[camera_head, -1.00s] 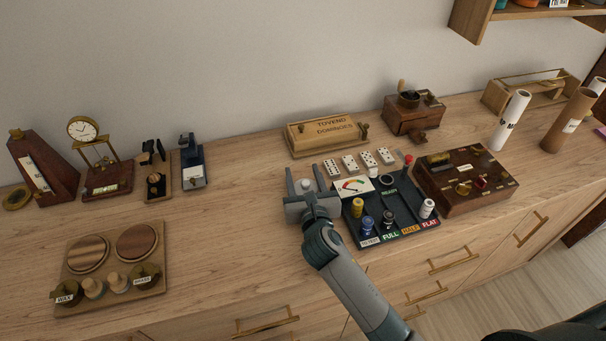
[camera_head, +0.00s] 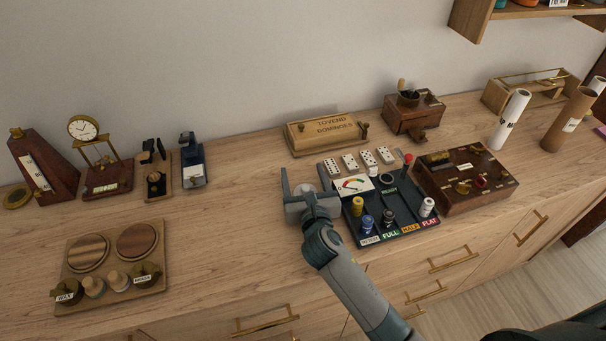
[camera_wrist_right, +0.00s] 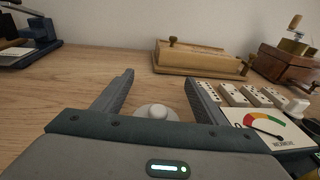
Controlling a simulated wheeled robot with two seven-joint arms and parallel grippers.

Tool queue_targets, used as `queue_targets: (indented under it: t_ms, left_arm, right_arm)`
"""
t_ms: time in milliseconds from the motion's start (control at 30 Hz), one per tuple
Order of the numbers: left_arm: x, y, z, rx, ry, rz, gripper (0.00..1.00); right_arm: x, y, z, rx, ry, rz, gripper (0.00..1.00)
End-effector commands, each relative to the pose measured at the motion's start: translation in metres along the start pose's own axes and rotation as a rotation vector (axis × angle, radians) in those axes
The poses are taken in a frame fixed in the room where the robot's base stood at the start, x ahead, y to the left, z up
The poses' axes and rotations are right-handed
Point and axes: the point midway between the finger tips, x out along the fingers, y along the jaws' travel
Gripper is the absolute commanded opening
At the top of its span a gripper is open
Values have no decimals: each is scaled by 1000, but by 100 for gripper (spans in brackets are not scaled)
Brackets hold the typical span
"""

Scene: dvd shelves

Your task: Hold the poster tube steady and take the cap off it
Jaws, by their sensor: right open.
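A white tube (camera_head: 510,120) with dark lettering leans at the right of the counter. A brown cardboard tube (camera_head: 568,120) with a white label leans beside it, and the white end of another tube (camera_head: 598,85) shows behind. I cannot tell which is the poster tube or how its cap sits. My right gripper (camera_head: 304,180) is open, left of the dark tray and far from the tubes. It also shows in the right wrist view (camera_wrist_right: 162,88). A pale round piece with a knob (camera_wrist_right: 158,112) shows between its fingers, not visibly gripped. My left gripper is out of view.
The dark tray (camera_head: 405,232) with a gauge and several bottles lies right of my gripper. A wooden box (camera_head: 465,180), dominoes (camera_head: 367,160) and a domino case (camera_head: 326,134) are near. A round-disc board (camera_head: 112,255) stands left. Bare counter lies between it and my gripper.

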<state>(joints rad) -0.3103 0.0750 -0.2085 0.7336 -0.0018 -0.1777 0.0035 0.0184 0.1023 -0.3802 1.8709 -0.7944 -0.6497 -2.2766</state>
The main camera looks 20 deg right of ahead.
Motion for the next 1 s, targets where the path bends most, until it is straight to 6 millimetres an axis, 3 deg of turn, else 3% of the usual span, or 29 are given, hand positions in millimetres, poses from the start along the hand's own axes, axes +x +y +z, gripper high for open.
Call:
queue_targets:
  t_ms: [33, 167, 300, 700, 1000]
  left_arm:
    - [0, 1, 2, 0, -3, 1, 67]
    - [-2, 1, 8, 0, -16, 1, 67]
    - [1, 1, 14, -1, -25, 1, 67]
    - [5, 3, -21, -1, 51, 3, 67]
    - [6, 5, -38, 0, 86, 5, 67]
  right_arm:
    - [-2, 0, -11, -2, 22, -1, 66]
    - [-4, 0, -1, -1, 21, -1, 66]
    - [-23, 1, -1, -2, 17, 1, 66]
    - [-94, 0, 4, 0, 10, 1, 66]
    - [-121, 0, 6, -1, 8, -1, 66]
